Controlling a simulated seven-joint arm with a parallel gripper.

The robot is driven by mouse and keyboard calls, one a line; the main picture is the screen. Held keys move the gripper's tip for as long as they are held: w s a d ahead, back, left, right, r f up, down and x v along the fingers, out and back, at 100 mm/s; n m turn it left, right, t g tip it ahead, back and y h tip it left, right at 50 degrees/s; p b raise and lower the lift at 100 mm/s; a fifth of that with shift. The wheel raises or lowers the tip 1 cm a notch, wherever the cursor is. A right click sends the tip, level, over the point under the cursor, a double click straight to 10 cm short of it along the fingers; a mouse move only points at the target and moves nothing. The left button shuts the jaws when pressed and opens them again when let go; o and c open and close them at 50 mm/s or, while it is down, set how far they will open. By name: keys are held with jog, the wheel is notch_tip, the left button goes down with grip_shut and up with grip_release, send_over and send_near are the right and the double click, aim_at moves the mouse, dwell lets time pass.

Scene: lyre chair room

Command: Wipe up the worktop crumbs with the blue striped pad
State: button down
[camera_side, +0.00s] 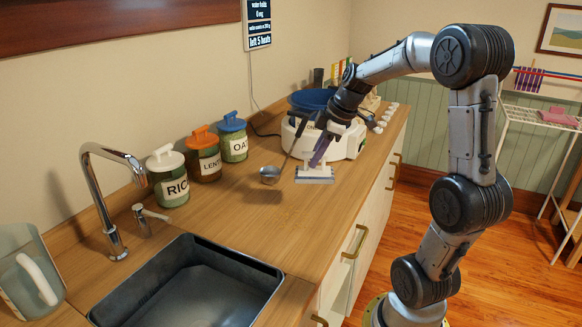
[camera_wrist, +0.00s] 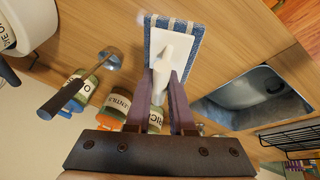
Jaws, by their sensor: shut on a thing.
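The blue striped pad (camera_wrist: 172,22) has a white backing plate with an upright white handle (camera_wrist: 172,55). My gripper (camera_wrist: 166,78) is shut on this handle, one purple finger on each side. In the side view the pad (camera_side: 315,180) lies flat at worktop level below my gripper (camera_side: 319,158); whether it touches the wood cannot be told. The worktop (camera_side: 240,210) is brown wood. A faint whitish patch (camera_wrist: 141,19) shows beside the pad in the wrist view; I cannot tell if it is crumbs. The pad's underside is hidden.
A ladle (camera_side: 270,174) lies just left of the pad. Jars of rice (camera_side: 170,188), lentils (camera_side: 208,163) and oats (camera_side: 234,147) stand along the wall. A white appliance (camera_side: 343,145) is behind the pad. The dark sink (camera_side: 187,285) is in front; bare wood lies between.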

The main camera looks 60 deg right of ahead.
aim_at(317, 170)
jog(key=shift+s+d, duration=0.2)
jog(key=shift+d, duration=0.05)
jog(key=shift+f, duration=2.55)
jog(key=shift+r, duration=0.15)
